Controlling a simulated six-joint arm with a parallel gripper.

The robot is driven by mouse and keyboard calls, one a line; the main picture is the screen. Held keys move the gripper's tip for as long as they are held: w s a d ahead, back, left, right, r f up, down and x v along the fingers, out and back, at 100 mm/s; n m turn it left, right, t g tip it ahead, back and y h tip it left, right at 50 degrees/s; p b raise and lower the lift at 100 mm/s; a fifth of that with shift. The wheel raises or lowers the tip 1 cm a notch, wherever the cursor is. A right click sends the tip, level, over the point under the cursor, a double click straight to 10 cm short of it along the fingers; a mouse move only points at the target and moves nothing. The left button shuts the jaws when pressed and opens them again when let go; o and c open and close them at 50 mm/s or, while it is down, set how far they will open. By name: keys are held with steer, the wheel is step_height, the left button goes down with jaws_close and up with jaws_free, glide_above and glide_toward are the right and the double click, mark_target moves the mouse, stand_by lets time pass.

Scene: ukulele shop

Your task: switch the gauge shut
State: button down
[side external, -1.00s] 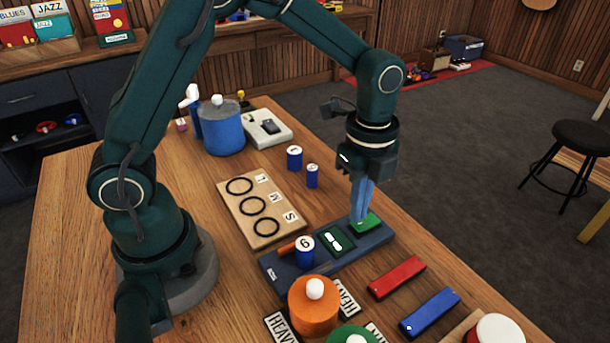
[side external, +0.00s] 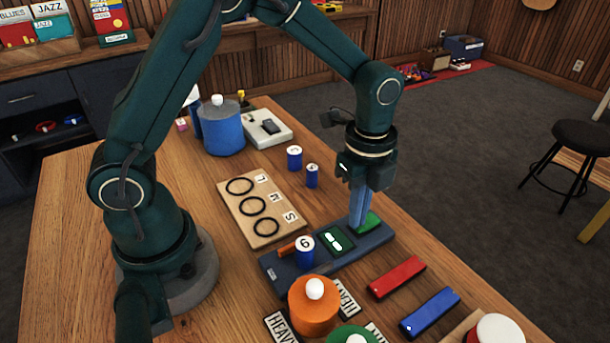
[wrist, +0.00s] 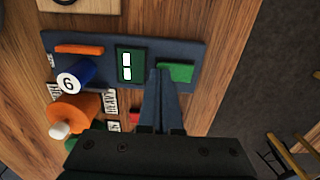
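The gauge is a long dark blue-grey base (side external: 284,279) on the wooden table; the base also shows in the wrist view (wrist: 105,62). It carries a green panel (side external: 337,240) with white display marks, seen in the wrist view too (wrist: 130,66). At its right end is a green rocker-like pad (side external: 373,221), also in the wrist view (wrist: 178,72). My gripper (side external: 358,228) points down with its blue fingers together, tips at the pad's left edge; they show in the wrist view (wrist: 160,72). No object shows between them. Whether they touch the pad is unclear.
A blue can marked 6 (side external: 305,257) stands at the base's left part beside an orange bar (side external: 287,249). A red block (side external: 397,277) and blue block (side external: 430,313) lie in front. An orange lidded pot (side external: 314,311) and a ring board (side external: 246,219) are nearby.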

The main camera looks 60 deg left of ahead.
steer(key=shift+f, duration=0.2)
steer(key=shift+r, duration=3.55)
steer(key=s+a+r+n+t, duration=0.3)
steer(key=s+r+n, duration=0.15)
steer(key=r, duration=0.45)
steer(key=s+a+f+n+t, duration=0.2)
steer(key=s+n, duration=0.6)
steer(key=n, duration=0.5)
steer(key=shift+s+f+t, duration=0.3)
steer(key=shift+s+f, duration=0.05)
steer(key=shift+f, duration=0.4)
